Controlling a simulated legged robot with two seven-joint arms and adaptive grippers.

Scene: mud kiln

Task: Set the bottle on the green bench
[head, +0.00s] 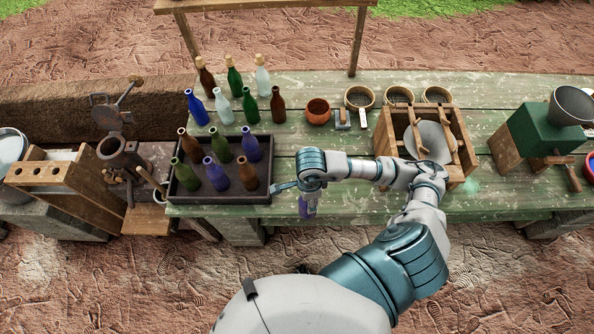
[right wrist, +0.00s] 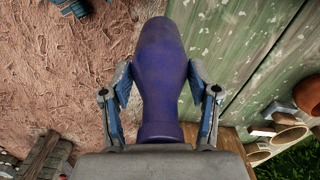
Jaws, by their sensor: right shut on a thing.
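My right gripper (head: 308,200) is at the front edge of the green bench (head: 342,217), right of the dark bottle tray. In the right wrist view my right gripper (right wrist: 160,98) is shut on a purple-blue bottle (right wrist: 160,60), with a finger on each side of it. The bottle's wide end points away from the palm. In the head view only a small part of this bottle (head: 303,208) shows below my wrist. I cannot tell whether it touches the bench. My left gripper is not in view.
The dark tray (head: 180,195) holds several bottles. More bottles, such as a brown one (head: 278,105), stand behind it. A clay pot (head: 318,111), several bowls and a wooden frame (head: 385,130) stand farther right. Bare bench top shows between the tray and the frame.

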